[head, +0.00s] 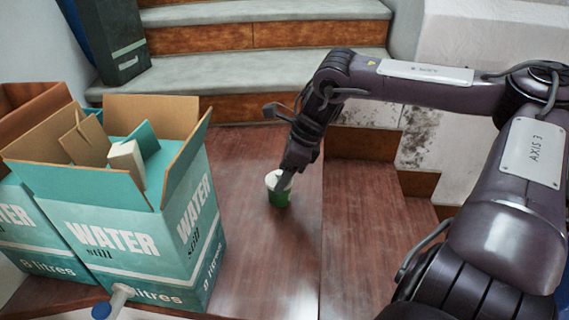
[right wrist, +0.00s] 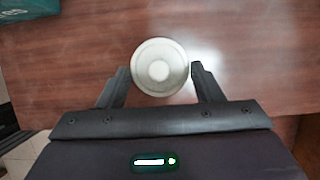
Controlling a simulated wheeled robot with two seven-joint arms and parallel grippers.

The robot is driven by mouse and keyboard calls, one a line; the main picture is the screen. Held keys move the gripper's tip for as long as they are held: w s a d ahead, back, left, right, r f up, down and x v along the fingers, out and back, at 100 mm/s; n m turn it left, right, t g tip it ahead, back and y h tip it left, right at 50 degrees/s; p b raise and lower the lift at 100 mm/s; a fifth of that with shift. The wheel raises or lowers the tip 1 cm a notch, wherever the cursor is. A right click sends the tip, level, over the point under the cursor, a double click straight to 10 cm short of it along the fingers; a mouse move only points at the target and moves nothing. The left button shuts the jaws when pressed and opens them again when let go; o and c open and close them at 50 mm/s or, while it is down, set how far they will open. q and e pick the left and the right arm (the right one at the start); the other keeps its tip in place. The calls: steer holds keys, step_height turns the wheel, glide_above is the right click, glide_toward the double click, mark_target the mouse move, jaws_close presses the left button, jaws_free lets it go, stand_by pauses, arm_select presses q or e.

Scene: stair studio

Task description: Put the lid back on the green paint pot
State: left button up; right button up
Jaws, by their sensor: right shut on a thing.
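The green paint pot (head: 279,199) stands upright on the reddish-brown wooden floor. A pale round lid (right wrist: 160,65) with a small bright centre shows from above in the right wrist view, between the fingers. In the head view, the white lid (head: 272,179) is at the pot's top; I cannot tell whether it is fully seated. My right gripper (head: 284,182) points down at the pot's top and is shut on the lid; it also shows in the right wrist view (right wrist: 161,72). The lid hides the pot's mouth. My left gripper is out of view.
Open teal and brown water cartons (head: 122,235) stand to the left of the pot. Steps (head: 265,72) rise behind, with a dark box file (head: 121,50) on them. A white item with a blue end (head: 103,309) is at the bottom left. The floor right around the pot is clear.

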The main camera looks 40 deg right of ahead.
steer(key=shift+f, duration=0.15)
stand_by(0.6)
steer(key=o, duration=1.3)
steer(key=shift+o, duration=0.2)
steer(key=shift+r+p, duration=2.8)
steer(key=shift+r, duration=0.75)
jaws_close()
